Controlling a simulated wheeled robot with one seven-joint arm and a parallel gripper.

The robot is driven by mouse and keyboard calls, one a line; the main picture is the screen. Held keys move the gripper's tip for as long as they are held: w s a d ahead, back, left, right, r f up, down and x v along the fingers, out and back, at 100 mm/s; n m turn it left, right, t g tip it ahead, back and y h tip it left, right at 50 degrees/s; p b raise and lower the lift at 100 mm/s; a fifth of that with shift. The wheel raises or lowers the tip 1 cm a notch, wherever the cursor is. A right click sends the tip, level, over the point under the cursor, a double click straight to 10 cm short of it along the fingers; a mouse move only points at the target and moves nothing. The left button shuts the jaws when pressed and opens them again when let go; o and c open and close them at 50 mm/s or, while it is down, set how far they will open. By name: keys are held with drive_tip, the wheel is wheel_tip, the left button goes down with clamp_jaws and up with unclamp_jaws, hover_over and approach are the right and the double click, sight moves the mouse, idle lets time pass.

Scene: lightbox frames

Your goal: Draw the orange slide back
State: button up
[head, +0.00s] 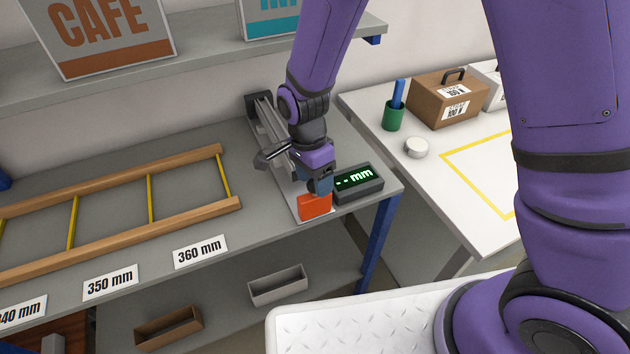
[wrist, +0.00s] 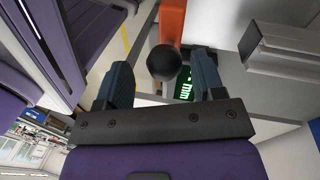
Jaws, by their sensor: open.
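The orange slide (head: 314,207) sits at the near end of a grey metal rail (head: 268,125) on the bench. A round black knob (wrist: 163,62) shows in the wrist view, in front of the orange slide (wrist: 172,22). My gripper (head: 318,182) is just above and behind the orange slide in the head view. In the wrist view my gripper (wrist: 163,78) is open, with a blue finger on each side of the knob. I see gaps between the fingers and the knob. In the head view my gripper hides part of the rail.
A dark readout (head: 358,182) showing "-- mm" stands close to the right of my gripper. A wooden frame (head: 120,215) with yellow rungs lies to the left, behind labels such as "360 mm" (head: 201,251). A white table (head: 475,165) stands at the right.

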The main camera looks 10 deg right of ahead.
wheel_tip(320, 180, up, 10)
drive_tip(key=w, duration=0.1)
drive_tip(key=shift+w+a+f, duration=0.2)
drive_tip(key=shift+w+a, duration=0.1)
drive_tip(key=shift+a, duration=0.1)
drive_tip(key=s+d+r+n+t+y, duration=0.1)
drive_tip(key=s+d+r+n+t, duration=0.15)
drive_tip(key=d+r, duration=0.5)
drive_tip(key=s+d+r+n+t+y, duration=0.15)
drive_tip(key=d+r+n, duration=0.25)
drive_tip(key=d+r, duration=0.4)
drive_tip(key=s+d+r+n+t, duration=0.1)
drive_tip(key=s+d+r+n, duration=0.2)
drive_tip(key=s, duration=0.3)
drive_tip(key=s+d+r+n+t+h, duration=0.1)
drive_tip(key=s+d+r+n+t, duration=0.1)
drive_tip(key=s+d, duration=0.4)
wheel_tip(320, 180, up, 2)
drive_tip(key=shift+s+n, duration=0.5)
drive_tip(key=shift+n, duration=0.05)
